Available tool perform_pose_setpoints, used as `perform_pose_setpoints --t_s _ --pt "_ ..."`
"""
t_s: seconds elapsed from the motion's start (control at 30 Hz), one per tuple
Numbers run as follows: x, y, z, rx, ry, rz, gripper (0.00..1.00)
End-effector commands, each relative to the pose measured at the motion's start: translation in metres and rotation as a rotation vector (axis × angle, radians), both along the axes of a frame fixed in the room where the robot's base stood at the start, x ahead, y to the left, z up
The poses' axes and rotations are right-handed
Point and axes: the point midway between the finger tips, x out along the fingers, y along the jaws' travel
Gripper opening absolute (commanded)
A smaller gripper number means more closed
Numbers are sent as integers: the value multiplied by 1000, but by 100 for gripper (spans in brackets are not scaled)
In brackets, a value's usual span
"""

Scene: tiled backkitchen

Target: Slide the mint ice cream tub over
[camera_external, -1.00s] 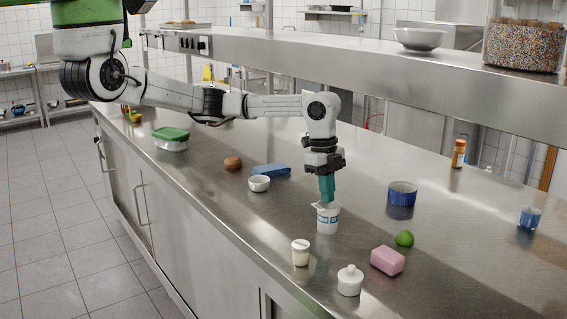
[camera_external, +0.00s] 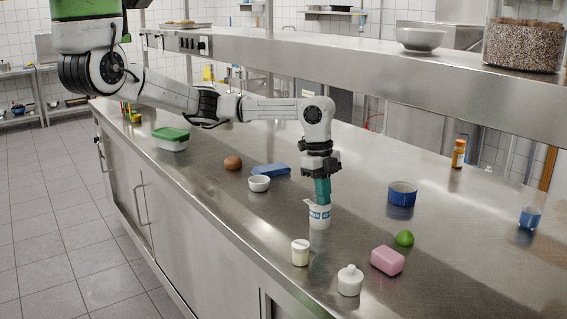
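A small white tub (camera_external: 320,217) with blue print stands upright on the steel counter in the middle of the external view. It is the likeliest mint tub, but its label is too small to read. A pale flap shows at its rim. My gripper (camera_external: 322,194) points down with its teal fingers at the top of this tub, touching it or nearly so. The fingers overlap in this view, so I cannot tell whether they are open, shut or closed on the rim.
A cream jar (camera_external: 300,253), white lidded pot (camera_external: 349,281), pink block (camera_external: 387,260), lime (camera_external: 404,238) and blue bowl (camera_external: 402,195) stand nearby. A white bowl (camera_external: 259,184) and blue cloth-like item (camera_external: 271,170) lie left. A steel shelf (camera_external: 400,84) overhangs behind.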

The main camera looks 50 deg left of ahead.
Motion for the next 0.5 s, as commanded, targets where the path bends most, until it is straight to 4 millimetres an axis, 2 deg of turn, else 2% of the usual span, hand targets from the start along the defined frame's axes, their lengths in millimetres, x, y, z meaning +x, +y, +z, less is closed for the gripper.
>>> perform_pose_setpoints --t_s 0.03,0.5 --pt "-1 19 -7 13 9 12 0" --pt "-2 145 -11 13 12 11 0"
